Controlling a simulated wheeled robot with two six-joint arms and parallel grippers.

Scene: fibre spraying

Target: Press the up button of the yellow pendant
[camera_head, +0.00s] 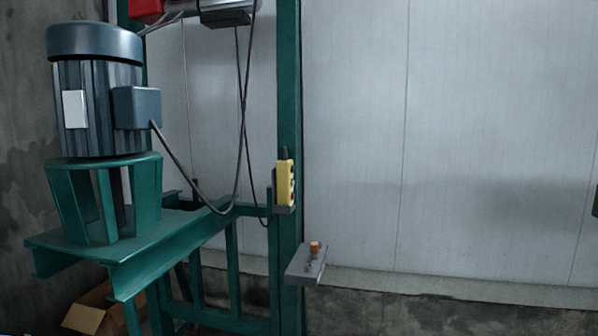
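The yellow pendant (285,184) hangs upright against the green steel post, near the middle of the head view. It has a dark top, and dark and reddish buttons show on its right-hand face. The buttons are too small to tell which one is up. A small grey ledge sits right under the pendant. Neither of my grippers shows in the head view.
A grey plate with an orange-brown knob (316,248) juts from the green post (289,90) below the pendant. A large motor (97,105) stands on a green frame at left. Dark cables hang beside the post. A cardboard box (92,312) lies at lower left.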

